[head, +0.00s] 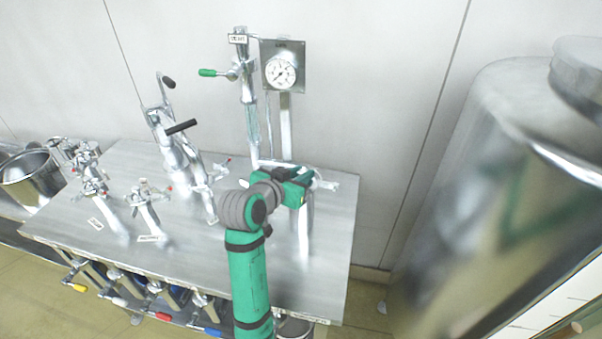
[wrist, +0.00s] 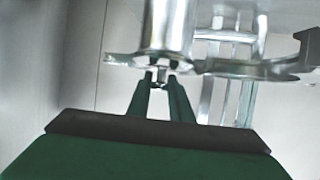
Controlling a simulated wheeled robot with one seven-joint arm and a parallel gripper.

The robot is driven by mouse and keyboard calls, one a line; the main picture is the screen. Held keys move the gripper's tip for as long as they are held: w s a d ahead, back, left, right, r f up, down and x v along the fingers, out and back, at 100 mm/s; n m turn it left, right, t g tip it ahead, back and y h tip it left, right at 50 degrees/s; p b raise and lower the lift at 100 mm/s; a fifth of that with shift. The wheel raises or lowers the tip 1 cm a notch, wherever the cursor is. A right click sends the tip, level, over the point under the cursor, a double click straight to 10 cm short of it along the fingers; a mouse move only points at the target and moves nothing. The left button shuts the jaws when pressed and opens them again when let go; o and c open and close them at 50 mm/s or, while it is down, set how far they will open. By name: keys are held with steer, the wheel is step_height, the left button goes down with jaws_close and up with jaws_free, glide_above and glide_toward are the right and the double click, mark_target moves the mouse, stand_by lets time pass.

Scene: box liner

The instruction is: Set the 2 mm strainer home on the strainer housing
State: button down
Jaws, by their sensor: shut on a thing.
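My gripper (head: 312,183) is over the right part of the steel table, at the end of my green arm. In the wrist view my gripper (wrist: 162,82) has its two dark green fingers close together on a small metal piece, which I take to be part of the 2 mm strainer (wrist: 159,72). A shiny metal cylinder (wrist: 166,25) with a wide flange (wrist: 240,68) is just above the fingertips. I cannot tell whether it belongs to the strainer or to the strainer housing. Any contact between strainer and housing is hidden or too small to tell.
The steel table (head: 335,215) holds several metal fittings on posts at the left, among them a labelled one (head: 147,203). A pipe with a green-handled valve (head: 215,72) and a gauge (head: 281,73) stand behind. A large steel tank (head: 500,170) is at the right.

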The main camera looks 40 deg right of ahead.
steer(key=c, duration=1.5)
jaws_free()
steer(key=shift+a, duration=0.1)
steer(key=v, duration=1)
steer(key=shift+a+r, duration=0.2)
steer(key=shift+a, duration=0.15)
